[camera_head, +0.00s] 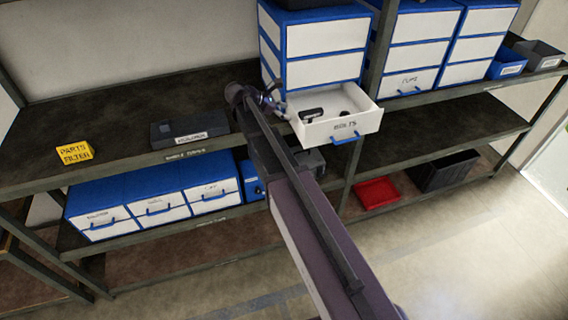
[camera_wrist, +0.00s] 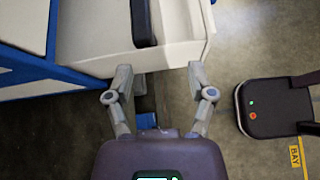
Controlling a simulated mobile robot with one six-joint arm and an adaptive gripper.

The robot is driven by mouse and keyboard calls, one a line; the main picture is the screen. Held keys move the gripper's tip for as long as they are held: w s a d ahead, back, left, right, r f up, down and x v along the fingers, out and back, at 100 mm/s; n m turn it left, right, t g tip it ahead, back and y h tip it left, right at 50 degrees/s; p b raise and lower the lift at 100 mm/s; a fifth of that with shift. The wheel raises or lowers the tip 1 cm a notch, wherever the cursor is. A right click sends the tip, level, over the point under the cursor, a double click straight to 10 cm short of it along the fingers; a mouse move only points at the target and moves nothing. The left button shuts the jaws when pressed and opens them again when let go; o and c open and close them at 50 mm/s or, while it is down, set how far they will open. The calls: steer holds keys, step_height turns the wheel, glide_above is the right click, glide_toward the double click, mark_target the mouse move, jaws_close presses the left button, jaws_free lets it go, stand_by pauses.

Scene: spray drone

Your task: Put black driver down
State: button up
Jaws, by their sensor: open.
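An open white drawer (camera_head: 339,131) labelled like "BOLTS" sticks out of a blue and white cabinet. Inside it lies a long dark object (camera_head: 312,114) that looks like the black driver; I cannot make out its details. The dark object (camera_wrist: 143,22) also shows in the wrist view, lying in the drawer (camera_wrist: 183,50). My gripper (camera_head: 276,98) is at the drawer's left side in the head view.
A second small dark item (camera_head: 345,114) lies in the drawer. On the shelf to the left are a grey case (camera_head: 188,130) and a yellow parts filter box (camera_head: 74,153). A red tray (camera_head: 376,193) and a black crate (camera_head: 444,172) stand lower right.

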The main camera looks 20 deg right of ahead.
steer(key=s+a+f+m+y, duration=0.2)
steer(key=s+m+y, duration=0.1)
steer(key=s+m, duration=0.2)
steer(key=s+a+f+m+y, duration=0.3)
steer(key=s+m, duration=0.3)
steer(key=s, duration=0.4)
steer(key=s+a+f+m+y, duration=0.2)
steer(key=s+m+y, duration=0.3)
steer(key=s, duration=0.3)
steer(key=shift+a+f+m, duration=0.25)
steer(key=shift+f+m, duration=0.15)
steer(key=shift+f, duration=0.25)
steer(key=shift+w, duration=0.1)
